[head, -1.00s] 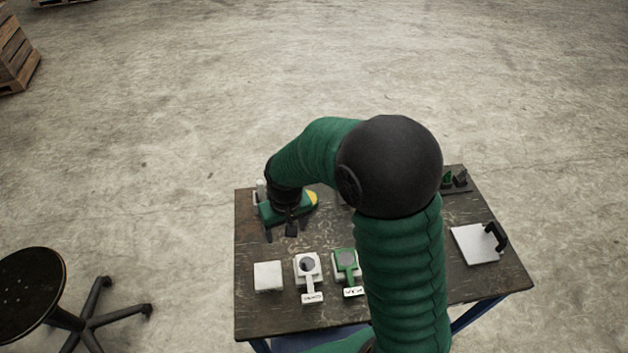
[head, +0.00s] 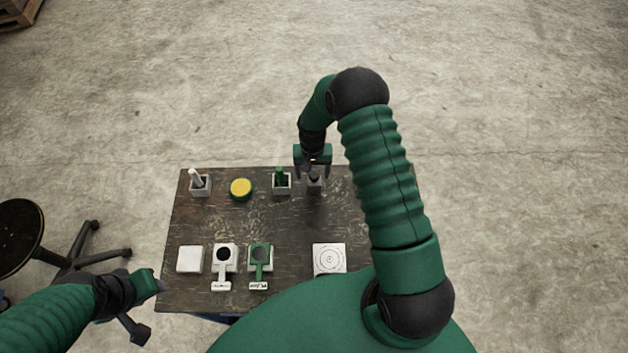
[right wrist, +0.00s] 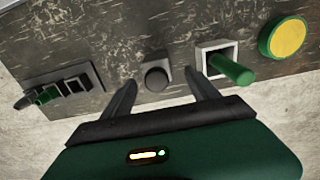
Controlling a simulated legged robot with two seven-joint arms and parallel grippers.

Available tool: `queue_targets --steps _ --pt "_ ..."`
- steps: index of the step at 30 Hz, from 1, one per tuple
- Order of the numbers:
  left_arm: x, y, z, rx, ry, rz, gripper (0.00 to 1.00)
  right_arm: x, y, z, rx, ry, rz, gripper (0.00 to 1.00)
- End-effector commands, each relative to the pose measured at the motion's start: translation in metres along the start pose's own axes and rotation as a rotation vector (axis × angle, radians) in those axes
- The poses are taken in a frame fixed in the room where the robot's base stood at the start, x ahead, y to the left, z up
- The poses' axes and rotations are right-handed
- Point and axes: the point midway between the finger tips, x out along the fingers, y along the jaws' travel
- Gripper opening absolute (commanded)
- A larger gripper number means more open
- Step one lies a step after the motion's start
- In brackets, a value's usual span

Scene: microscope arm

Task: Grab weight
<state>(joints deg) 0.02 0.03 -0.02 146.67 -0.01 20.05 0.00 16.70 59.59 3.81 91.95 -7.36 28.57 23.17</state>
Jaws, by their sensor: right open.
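A small dark, round-topped piece on a grey square base, which looks like the weight (head: 314,183), stands at the back of the table. It also shows in the right wrist view (right wrist: 156,78). My right gripper (head: 313,172) is open above it, fingers pointing down. In the right wrist view my right gripper's fingertips (right wrist: 163,83) lie on either side of the dark piece, with gaps visible. My left gripper (head: 147,303) is off the table's front left corner; its jaw opening is unclear.
Left of the weight stand a grey holder with a green handle (head: 281,184), a yellow-topped round piece (head: 241,189) and a white holder (head: 200,186). Along the front are a white block (head: 190,259), white and green handled pieces, and a ringed white plate (head: 329,258). A stool stands left.

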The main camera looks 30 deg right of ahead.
Motion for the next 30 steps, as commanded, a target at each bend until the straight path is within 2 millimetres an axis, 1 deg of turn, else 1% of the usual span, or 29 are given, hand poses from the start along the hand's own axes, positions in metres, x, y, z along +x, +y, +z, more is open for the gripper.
queue_targets --steps 1,2,3,6,9,13,27,29,30 --pt "-0.013 0.0 -0.003 0.0 0.001 0.0 0.36 0.004 0.003 0.002 0.002 -0.007 0.0 0.69" --pt "-0.017 0.0 -0.004 0.0 0.001 0.0 0.36 0.009 0.003 0.003 0.002 -0.006 -0.001 0.69" --pt "-0.017 0.0 -0.004 0.0 0.001 0.0 0.36 0.018 0.004 0.002 0.002 -0.005 -0.002 0.69" --pt "-0.019 0.0 -0.005 0.0 0.001 0.0 0.36 0.032 0.005 0.0 0.002 -0.004 -0.004 0.69" --pt "-0.018 0.0 -0.004 0.0 0.001 0.0 0.36 0.036 0.005 -0.001 0.002 -0.002 -0.004 0.69" --pt "-0.018 0.0 -0.004 0.001 0.0 0.0 0.36 0.036 0.004 -0.001 0.001 -0.002 -0.004 0.69" --pt "-0.018 0.0 -0.004 0.001 0.0 0.0 0.36 0.035 0.004 0.0 0.001 -0.002 -0.004 0.08" --pt "-0.018 0.0 -0.004 0.0 0.0 0.0 0.36 0.035 0.004 -0.001 0.001 -0.001 -0.004 0.0" --pt "-0.018 0.0 -0.004 0.0 0.001 0.0 0.36 0.035 0.004 -0.001 0.001 -0.001 -0.004 0.0"
